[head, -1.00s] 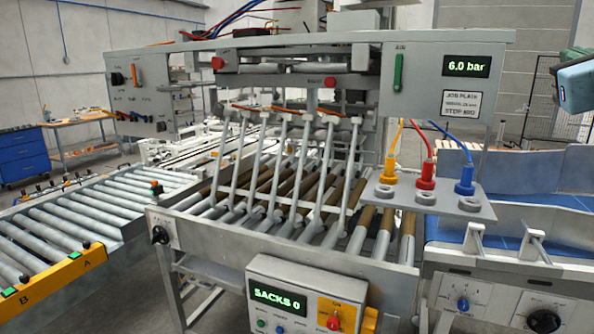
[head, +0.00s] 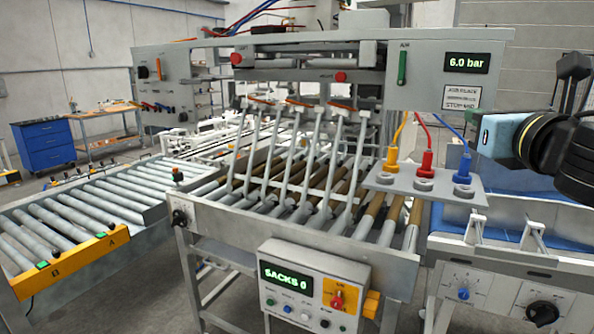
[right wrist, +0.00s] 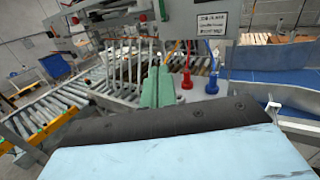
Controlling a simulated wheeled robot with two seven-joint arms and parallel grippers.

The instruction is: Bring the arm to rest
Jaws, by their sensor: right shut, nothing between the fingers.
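My right arm (head: 545,140) comes in from the right edge in the head view, with a pale blue part and a black and yellow joint. It hangs in the air beside the control panel's right end, above the blue-bedded conveyor. In the right wrist view my right gripper (right wrist: 158,86) shows as two green fingers, shut together and empty. Its fingertips overlap the roller bed and the plug holder in that picture, but I see no contact. My left gripper is not in view.
The panel (head: 430,85) reads 6.0 bar. Yellow, red and blue plugs (head: 424,160) stand on a bracket close to my right arm. A roller table (head: 300,220) with slanted bars fills the middle. A control box (head: 312,290) reads SACKS 0. Blue conveyor (head: 510,212) lies at right.

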